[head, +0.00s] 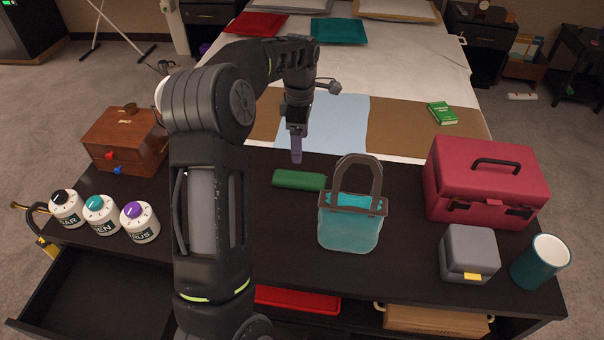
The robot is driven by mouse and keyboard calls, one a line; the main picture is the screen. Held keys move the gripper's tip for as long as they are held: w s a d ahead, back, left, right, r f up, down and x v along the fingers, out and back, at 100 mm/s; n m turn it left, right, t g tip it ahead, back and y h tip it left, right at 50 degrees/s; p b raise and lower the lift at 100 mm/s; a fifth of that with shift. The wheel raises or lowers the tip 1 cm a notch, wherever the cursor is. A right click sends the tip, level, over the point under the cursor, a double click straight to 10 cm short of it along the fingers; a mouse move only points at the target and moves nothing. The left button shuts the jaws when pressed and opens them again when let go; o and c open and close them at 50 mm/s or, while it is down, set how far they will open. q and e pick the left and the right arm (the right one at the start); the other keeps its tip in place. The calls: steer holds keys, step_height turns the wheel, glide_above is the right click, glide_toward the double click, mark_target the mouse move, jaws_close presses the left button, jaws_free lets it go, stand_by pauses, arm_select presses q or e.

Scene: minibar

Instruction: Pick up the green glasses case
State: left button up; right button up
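The green glasses case (300,180) lies on the dark tabletop, left of the teal handbag (349,232). It is a long, low, dark green case and looks closed. My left gripper (296,158) points down just above and behind the case, with a small gap showing between them in the picture. Its fingers line up as one narrow bar, so I cannot tell whether they are apart. Nothing shows held in it. My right gripper is not in view.
The handbag stands close to the case's right end. A red toolbox (487,180), grey box (468,254) and teal mug (541,262) stand at right. Several dial jars (140,222) and a wooden drawer box (124,142) stand at left. A bed (400,75) lies behind.

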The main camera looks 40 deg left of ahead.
arm_select(q)
steer(key=b, duration=0.6)
glide_above(299, 176)
steer(key=f, duration=0.6)
steer(key=shift+w+d+f, duration=0.1)
steer(key=shift+d+f, duration=0.1)
steer(key=shift+f, duration=0.15)
steer(key=shift+r, duration=0.1)
steer(key=shift+f, duration=1.3)
steer(key=shift+f, duration=0.1)
steer(key=f+p, duration=0.1)
steer(key=f, duration=0.4)
steer(key=shift+a, duration=0.2)
